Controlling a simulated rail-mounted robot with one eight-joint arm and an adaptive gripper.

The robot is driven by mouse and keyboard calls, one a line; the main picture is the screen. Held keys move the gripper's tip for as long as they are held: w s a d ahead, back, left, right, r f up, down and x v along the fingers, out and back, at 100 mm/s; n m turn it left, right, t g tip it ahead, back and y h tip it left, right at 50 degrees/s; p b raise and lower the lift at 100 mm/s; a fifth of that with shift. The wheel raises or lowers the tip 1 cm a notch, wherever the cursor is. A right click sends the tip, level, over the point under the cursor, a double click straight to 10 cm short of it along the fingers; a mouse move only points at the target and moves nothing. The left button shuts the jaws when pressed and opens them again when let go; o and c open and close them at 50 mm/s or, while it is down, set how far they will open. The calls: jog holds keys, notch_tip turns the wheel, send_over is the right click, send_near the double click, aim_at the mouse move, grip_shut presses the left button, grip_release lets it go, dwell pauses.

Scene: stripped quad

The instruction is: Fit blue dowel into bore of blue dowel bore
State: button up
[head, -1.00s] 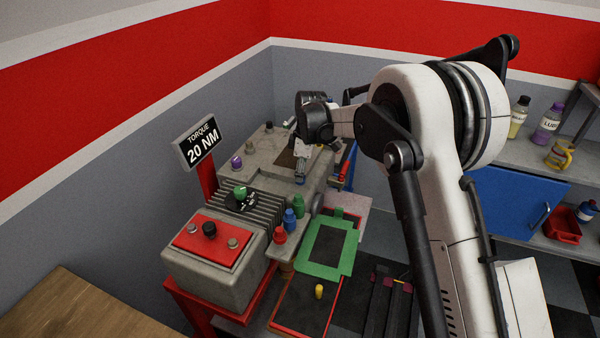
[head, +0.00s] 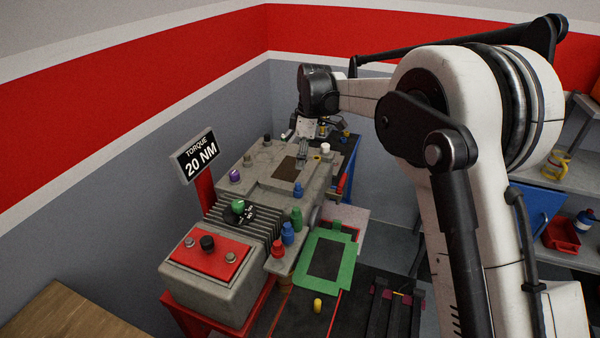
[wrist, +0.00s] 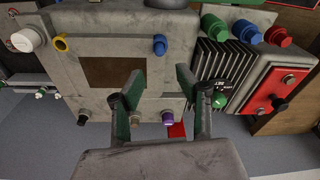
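A small blue dowel (head: 298,189) stands on the grey deck of the machine, beside its brown rectangular panel; it also shows in the wrist view (wrist: 160,45). Its lower end is hidden, so I cannot tell how deep it sits in a bore. A larger blue peg (head: 287,234) stands between a green one and a red one along the machine's side; it also shows in the wrist view (wrist: 246,32). My gripper (head: 303,152) is above the deck, behind the small dowel. In the wrist view my gripper (wrist: 157,80) has its fingers apart, with nothing between them.
The green peg (head: 297,217) and red peg (head: 277,248) flank the larger blue one. A purple knob (head: 235,176), a white knob (head: 325,149) and a ribbed block with a green knob (head: 239,206) rise from the machine. A torque sign (head: 195,155) stands at the left.

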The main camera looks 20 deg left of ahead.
jog(key=shift+d+r, duration=0.1)
jog(key=shift+r, duration=1)
jog(key=s+d+r+m+t, duration=0.1)
jog(key=s+d+r+m, duration=0.3)
jog(key=d, duration=0.4)
jog(key=s+d+r+m+t, duration=0.1)
jog(key=s+d+r+m, duration=0.1)
jog(key=s+d+r, duration=0.45)
jog(key=s+d+r+m+t, duration=0.1)
jog(key=d+r+m, duration=0.2)
jog(key=d, duration=0.7)
jog(key=s+d+f+m+t, duration=0.1)
jog(key=s+d+f+m, duration=0.1)
jog(key=s+d, duration=0.4)
jog(key=s+d+f+m+t+h, duration=0.1)
jog(key=s+d+m, duration=0.4)
jog(key=s, duration=0.5)
jog(key=s+d+f+m+t, duration=0.2)
jog(key=s+d+f+m, duration=0.1)
jog(key=s+d, duration=0.4)
jog(key=shift+s+f+m+t, duration=0.3)
jog(key=shift+s+f+m, duration=0.1)
